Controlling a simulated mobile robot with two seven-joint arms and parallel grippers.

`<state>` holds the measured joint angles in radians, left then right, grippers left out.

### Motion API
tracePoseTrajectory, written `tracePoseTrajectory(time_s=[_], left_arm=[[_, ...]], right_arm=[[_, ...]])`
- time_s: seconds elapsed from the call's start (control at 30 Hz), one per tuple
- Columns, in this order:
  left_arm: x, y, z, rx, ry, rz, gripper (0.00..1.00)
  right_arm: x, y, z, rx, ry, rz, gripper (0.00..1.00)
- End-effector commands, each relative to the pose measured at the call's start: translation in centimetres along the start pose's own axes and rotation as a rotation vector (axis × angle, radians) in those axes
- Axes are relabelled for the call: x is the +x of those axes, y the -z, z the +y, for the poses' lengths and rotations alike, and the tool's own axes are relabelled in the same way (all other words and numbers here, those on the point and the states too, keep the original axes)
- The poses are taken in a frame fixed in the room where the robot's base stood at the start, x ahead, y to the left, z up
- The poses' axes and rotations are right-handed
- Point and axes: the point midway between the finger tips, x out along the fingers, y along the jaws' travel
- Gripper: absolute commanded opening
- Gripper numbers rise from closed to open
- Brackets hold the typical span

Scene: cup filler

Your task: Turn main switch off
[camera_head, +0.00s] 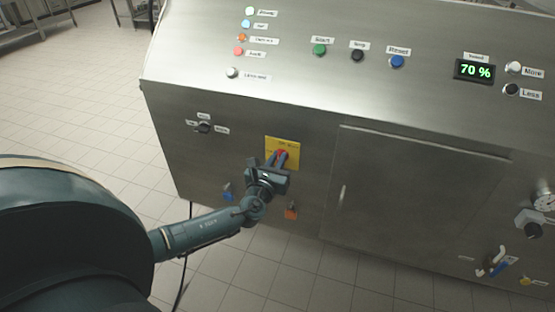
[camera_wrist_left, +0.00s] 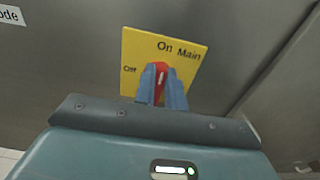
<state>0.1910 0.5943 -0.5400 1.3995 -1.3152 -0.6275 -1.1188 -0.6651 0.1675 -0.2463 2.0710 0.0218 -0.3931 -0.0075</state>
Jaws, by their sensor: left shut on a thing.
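The main switch is a red handle (camera_wrist_left: 162,74) on a yellow plate (camera_wrist_left: 190,57) marked "On Main" at the top and "Off" at the left. In the left wrist view the handle points roughly up, toward the "On" side. In the head view the yellow plate (camera_head: 291,148) is on the front of the steel machine, with the red handle (camera_head: 283,153) partly hidden. My left gripper (camera_head: 278,160) is shut on the red handle, with one blue finger on each side of it; the fingers also show in the left wrist view (camera_wrist_left: 162,88). My right gripper is not in view.
A selector knob (camera_head: 204,127) is left of the plate. A cabinet door (camera_head: 410,195) is to its right. The sloped panel above carries buttons and a display (camera_head: 475,71) reading 70 %. A blue part (camera_head: 227,192) and an orange part (camera_head: 291,212) sit low on the front.

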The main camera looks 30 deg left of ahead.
Motion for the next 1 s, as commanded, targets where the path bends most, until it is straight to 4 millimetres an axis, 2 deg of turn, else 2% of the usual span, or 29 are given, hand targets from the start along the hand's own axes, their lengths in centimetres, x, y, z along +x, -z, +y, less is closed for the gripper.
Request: tracePoseTrajectory(time_s=[0.47,0.67,1.0], left_arm=[[-0.1,0.2,0.1,-0.056,0.001,0.001,0.00],[0.0,0.4,0.2,-0.179,0.000,-0.001,0.00],[0.0,0.6,0.6,-0.492,0.000,-0.001,0.00]], right_arm=[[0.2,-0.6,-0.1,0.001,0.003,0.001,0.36],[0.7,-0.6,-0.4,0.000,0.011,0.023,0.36],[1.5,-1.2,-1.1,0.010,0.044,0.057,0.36]])
